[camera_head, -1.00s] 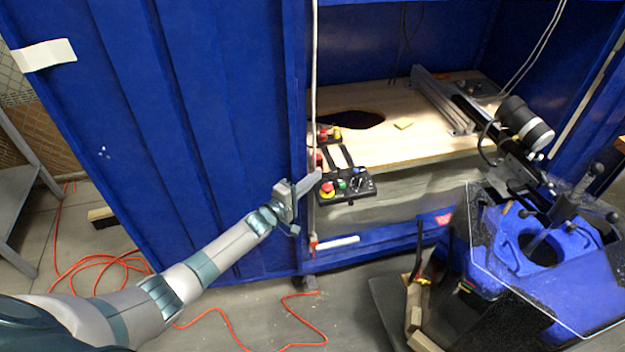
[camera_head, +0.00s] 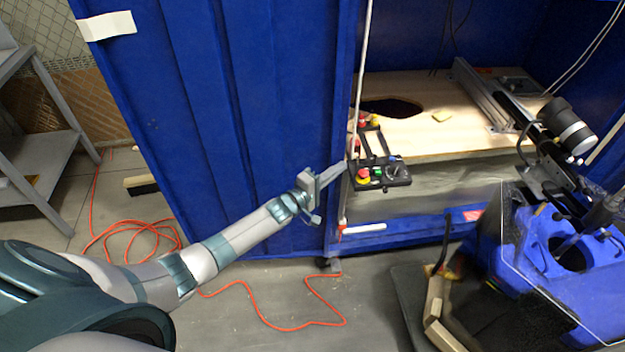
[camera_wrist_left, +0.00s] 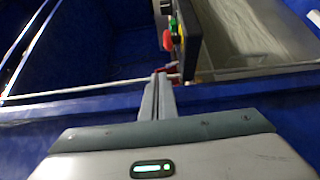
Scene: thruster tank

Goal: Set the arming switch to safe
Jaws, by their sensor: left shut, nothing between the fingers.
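A black control panel (camera_head: 384,174) is fixed at the front edge of the wooden deck in the head view. It carries a red button on a yellow base (camera_head: 362,175), a green button (camera_head: 377,172) and a dark rotary switch with a pale dial (camera_head: 394,171). Which way the switch points is too small to tell. My left gripper (camera_head: 340,170) is shut and empty, just left of the panel. In the left wrist view its fingers (camera_wrist_left: 159,95) are together, and the panel (camera_wrist_left: 189,35) shows edge-on beyond them. My right gripper is out of view.
A blue cabinet wall (camera_head: 240,120) stands left of the panel. A white vertical cable (camera_head: 361,80) hangs close to my left gripper. The wooden deck (camera_head: 440,130) has a dark hole (camera_head: 392,106). A blue machine (camera_head: 560,250) stands at right. An orange hose (camera_head: 285,327) lies on the floor.

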